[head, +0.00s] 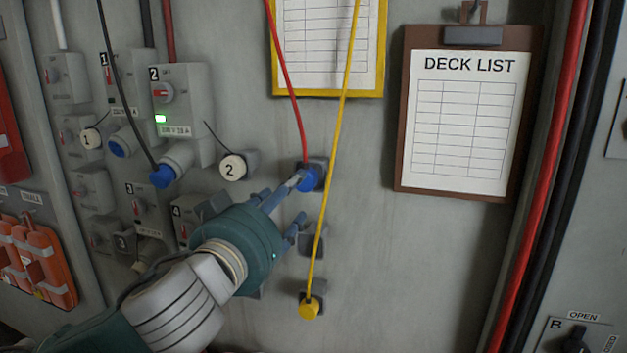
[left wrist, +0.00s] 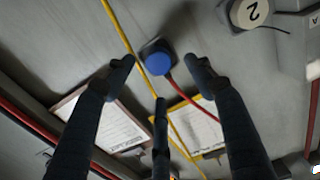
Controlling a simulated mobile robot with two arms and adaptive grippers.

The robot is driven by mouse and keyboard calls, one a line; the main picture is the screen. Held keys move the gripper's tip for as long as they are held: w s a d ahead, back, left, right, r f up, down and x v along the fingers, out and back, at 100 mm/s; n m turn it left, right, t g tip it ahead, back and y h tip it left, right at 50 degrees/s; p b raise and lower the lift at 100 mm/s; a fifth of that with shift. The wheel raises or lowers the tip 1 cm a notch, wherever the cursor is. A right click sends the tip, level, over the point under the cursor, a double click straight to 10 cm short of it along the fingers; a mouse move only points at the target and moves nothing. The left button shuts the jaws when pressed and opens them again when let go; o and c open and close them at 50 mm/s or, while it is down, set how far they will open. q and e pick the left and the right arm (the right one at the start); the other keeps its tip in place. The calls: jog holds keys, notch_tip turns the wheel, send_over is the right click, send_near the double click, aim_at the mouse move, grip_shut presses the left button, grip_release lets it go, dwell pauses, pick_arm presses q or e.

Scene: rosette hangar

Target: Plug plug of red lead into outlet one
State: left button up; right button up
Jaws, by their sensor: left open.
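The red lead (head: 289,87) hangs down to its blue plug (head: 311,179), which sits in a dark wall holder. My left gripper (head: 296,203) is open in front of this plug, one finger overlapping it in the head view. In the left wrist view the blue plug (left wrist: 158,63) lies between and just beyond the spread fingers (left wrist: 159,72); I cannot tell whether any finger touches it. Outlet one (head: 121,88) is the grey box marked 1 at upper left, with a blue-faced socket (head: 118,149) below it. A round cap marked 1 (head: 88,140) hangs beside it. My right gripper is not in view.
Outlet two (head: 181,96) shows a green light, and a black lead's blue plug (head: 162,177) is at its socket. The yellow lead (head: 335,155) crosses just right of the red plug to a yellow plug (head: 309,307). A middle holder (head: 313,243) looks empty. A clipboard (head: 465,120) hangs right.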

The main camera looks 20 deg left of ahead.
aim_at(307, 188)
pick_arm(q)
jog(key=w, duration=0.8)
jog(key=shift+w+a+f, duration=0.15)
jog(key=shift+w+f, duration=0.05)
jog(key=shift+w, duration=0.2)
jog(key=shift+r, duration=0.1)
jog(key=shift+s+d+f, duration=0.1)
jog(key=shift+d+f, duration=0.15)
jog(key=shift+d, duration=0.55)
dwell(0.7)
grip_shut()
jog(key=shift+r, duration=0.1)
jog(key=shift+s+d, duration=0.1)
jog(key=shift+s, duration=0.15)
jog(key=shift+s+r, duration=0.1)
jog(key=shift+s, duration=2.55)
